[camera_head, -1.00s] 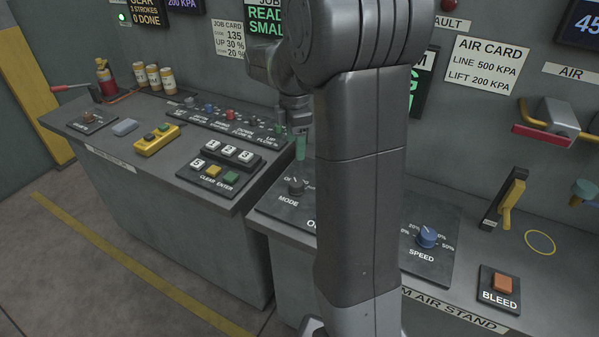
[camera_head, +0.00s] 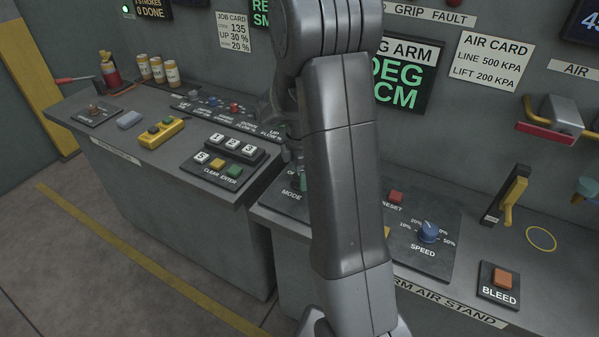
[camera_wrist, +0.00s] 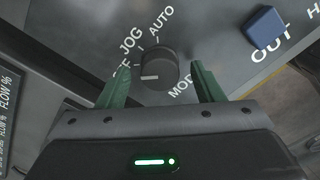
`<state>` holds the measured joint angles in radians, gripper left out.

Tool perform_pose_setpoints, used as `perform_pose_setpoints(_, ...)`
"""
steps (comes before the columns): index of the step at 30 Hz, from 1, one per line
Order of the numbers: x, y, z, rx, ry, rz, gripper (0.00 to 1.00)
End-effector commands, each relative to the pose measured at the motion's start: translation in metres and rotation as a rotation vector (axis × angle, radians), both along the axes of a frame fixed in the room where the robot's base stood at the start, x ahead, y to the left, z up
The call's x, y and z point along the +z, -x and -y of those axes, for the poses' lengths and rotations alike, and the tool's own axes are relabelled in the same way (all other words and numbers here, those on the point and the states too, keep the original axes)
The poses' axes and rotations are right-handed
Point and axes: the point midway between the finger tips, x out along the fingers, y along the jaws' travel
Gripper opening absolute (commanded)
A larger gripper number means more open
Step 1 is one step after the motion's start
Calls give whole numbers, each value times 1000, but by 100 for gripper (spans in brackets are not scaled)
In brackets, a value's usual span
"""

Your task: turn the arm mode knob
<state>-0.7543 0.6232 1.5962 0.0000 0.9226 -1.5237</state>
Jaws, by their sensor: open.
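The arm mode knob (camera_wrist: 157,68) is a round black knob on the dark panel in the wrist view. The labels OFF, JOG, AUTO and MODE are around it, OFF partly covered. A short white mark shows low on the knob; I cannot tell surely which label it points to. My gripper (camera_wrist: 159,67) is open, with one green finger on each side of the knob in the picture. Gaps show between the fingers and the knob, and I cannot tell how deep the fingertips are. In the head view my arm and gripper hide the knob by the MODE label.
A blue square button (camera_wrist: 264,27) lies by the OUT label. In the head view a red reset button (camera_head: 395,197), blue speed knob (camera_head: 429,232) and orange bleed button (camera_head: 502,278) are to the right. A keypad (camera_head: 232,148) stands on the left console.

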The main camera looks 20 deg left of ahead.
Motion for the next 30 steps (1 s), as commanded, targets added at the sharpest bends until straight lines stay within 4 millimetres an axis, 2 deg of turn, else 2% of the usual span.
perform_pose_setpoints(2, 0, 0, 0, 0, 0, 0, 59)
perform_pose_setpoints(6, 0, 0, 0, 0, 0, 0, 31)
perform_pose_setpoints(9, 0, 0, 0, 0, 0, 0, 16)
perform_pose_setpoints(20, 0, 0, 0, -63, -1, 1, 16)
perform_pose_setpoints(30, 0, 0, 0, -310, -2, 2, 16)
